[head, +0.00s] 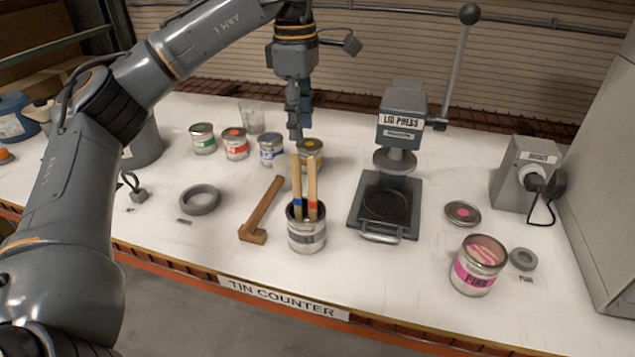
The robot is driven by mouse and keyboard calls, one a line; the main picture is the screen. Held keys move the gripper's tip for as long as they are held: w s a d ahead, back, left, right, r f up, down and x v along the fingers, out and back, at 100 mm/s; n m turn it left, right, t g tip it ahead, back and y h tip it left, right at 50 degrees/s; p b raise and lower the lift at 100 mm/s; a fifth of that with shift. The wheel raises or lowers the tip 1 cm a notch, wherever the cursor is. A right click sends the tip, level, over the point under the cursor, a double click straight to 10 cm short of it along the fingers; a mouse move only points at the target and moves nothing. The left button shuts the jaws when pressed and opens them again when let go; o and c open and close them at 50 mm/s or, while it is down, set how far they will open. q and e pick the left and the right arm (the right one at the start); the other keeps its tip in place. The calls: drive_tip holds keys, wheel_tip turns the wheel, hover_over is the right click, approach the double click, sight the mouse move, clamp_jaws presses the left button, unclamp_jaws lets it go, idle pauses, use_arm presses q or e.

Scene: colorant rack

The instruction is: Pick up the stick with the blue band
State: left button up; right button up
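The stick with the blue band (297,185) stands nearly upright in an open grey-labelled tin (306,238); its blue band shows just above the rim. A second wooden stick with a red band (312,185) stands right beside it in the same tin. The lower ends of both sticks are hidden inside the tin. My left gripper (296,134) points down, its fingertips in the picture just above the stick tops. It appears apart from the sticks. The fingers show edge-on, so their opening cannot be told. My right gripper is not in view.
A lid press (388,205) stands right of the tin. A wooden tool (261,212) and a grey ring (201,199) lie to the left. Several small colour tins, including a yellow one (310,152), stand behind. An open pink tin (478,266) is at the right front.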

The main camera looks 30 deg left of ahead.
sight(293, 178)
use_arm(q)
drive_tip(key=s+f, duration=0.1)
drive_tip(key=s+a+f, duration=0.1)
drive_tip(key=f, duration=0.1)
wheel_tip(293, 178, down, 3)
drive_tip(key=shift+w+f+p, duration=0.1)
drive_tip(key=shift+p, duration=0.3)
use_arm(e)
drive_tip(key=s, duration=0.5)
use_arm(q)
drive_tip(key=shift+w+f+p, duration=0.15)
drive_tip(key=shift+f+p, duration=0.2)
drive_tip(key=shift+f, duration=0.55)
drive_tip(key=f, duration=0.2)
drive_tip(key=f+p, duration=0.1)
drive_tip(key=f, duration=0.1)
drive_tip(key=shift+s+a+f, duration=0.1)
drive_tip(key=shift+s+f, duration=0.1)
drive_tip(key=shift+f, duration=0.1)
drive_tip(key=shift+r, duration=0.1)
clamp_jaws()
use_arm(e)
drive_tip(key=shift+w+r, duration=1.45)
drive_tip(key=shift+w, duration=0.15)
